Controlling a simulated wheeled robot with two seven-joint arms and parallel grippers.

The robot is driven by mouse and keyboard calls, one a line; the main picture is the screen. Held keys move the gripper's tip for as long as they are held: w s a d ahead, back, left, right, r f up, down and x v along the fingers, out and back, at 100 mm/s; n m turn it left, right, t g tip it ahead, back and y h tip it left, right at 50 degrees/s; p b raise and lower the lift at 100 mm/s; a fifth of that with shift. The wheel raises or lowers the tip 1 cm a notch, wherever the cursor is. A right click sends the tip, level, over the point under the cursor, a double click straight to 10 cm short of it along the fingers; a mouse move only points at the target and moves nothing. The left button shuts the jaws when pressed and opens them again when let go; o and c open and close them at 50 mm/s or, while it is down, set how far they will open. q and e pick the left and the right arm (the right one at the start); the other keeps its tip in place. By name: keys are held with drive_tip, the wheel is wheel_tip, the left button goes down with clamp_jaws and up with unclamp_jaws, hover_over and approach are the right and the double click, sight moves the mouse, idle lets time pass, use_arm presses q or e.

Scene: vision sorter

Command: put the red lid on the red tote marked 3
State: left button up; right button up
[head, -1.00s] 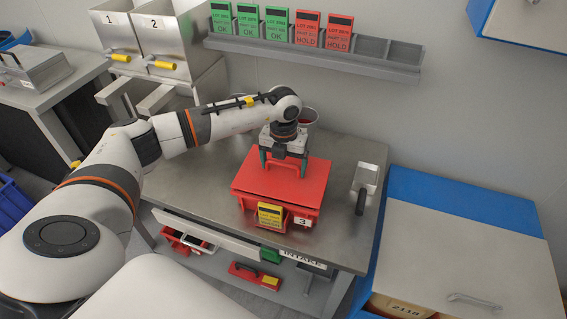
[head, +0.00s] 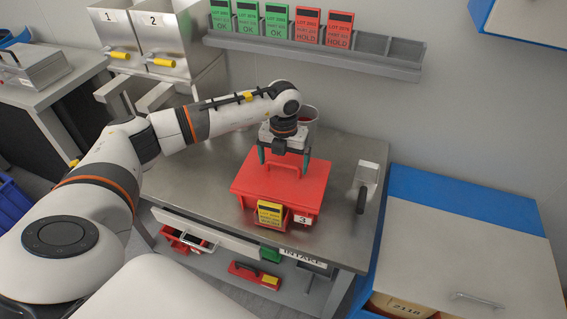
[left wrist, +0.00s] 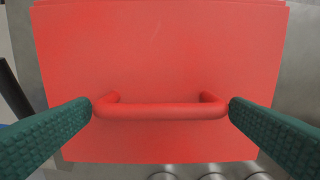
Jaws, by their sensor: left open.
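The red lid (head: 250,183) lies on top of the red tote (head: 289,221) on the steel table and looks flat and roughly lined up with it. The tote's front bears a white tag marked 3 (head: 303,219) and a yellow card (head: 270,213). My left gripper (head: 284,163) is over the lid, pointing down, open. In the left wrist view its green fingers stand at the two ends of the lid's red handle (left wrist: 160,111), very close to it; I cannot tell whether they touch. The tote's inside is hidden. My right gripper is not in view.
A grey device with a black part (head: 367,184) stands at the table's right. A container (head: 308,117) stands behind my gripper. A card rack (head: 310,50) hangs on the wall. A red item (head: 255,276) lies on the lower shelf. The tabletop left of the tote is clear.

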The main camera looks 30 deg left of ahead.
use_arm(q)
wheel_tip(320, 180, up, 11)
drive_tip(key=b, duration=0.2)
drive_tip(key=shift+s, duration=0.1)
